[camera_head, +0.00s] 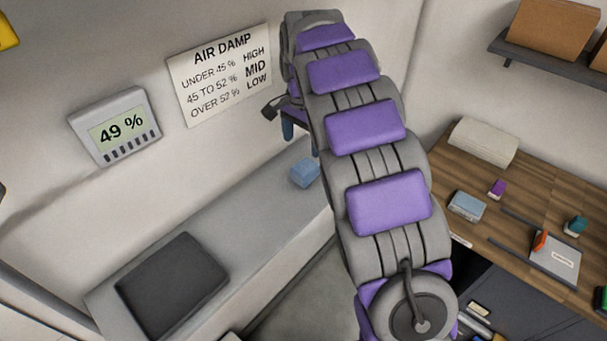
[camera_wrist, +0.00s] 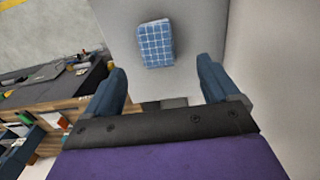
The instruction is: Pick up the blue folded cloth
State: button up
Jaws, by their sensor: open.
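The blue folded cloth (camera_head: 305,172) lies on the light grey ledge along the wall in the head view, just left of my arm. In the wrist view the cloth (camera_wrist: 155,44) shows a white grid pattern and lies ahead of the fingertips, roughly between their lines. My gripper (camera_wrist: 160,75) is open and empty, with its two dark blue fingers apart and not touching the cloth. In the head view my arm hides most of the gripper; a blue finger (camera_head: 288,131) shows above and beyond the cloth.
A dark square pad (camera_head: 172,286) lies on the ledge's near end. A display reading 49 % (camera_head: 115,127) and an AIR DAMP sign (camera_head: 222,75) are on the wall. A wooden desk (camera_head: 480,221) at right holds a cream folded cloth (camera_head: 484,142), a light blue block (camera_head: 467,206) and small items.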

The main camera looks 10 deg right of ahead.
aim_at(304, 166)
jog(key=f, duration=0.4)
jog(key=shift+d+f+b, duration=0.2)
jog(key=shift+f+b, duration=0.05)
jog(key=shift+b, duration=0.1)
jog(key=shift+s+f+b, duration=0.15)
jog(key=shift+f+b, duration=0.65)
jog(key=shift+f, duration=1.9)
jog(key=shift+r, duration=0.1)
jog(key=c, duration=1)
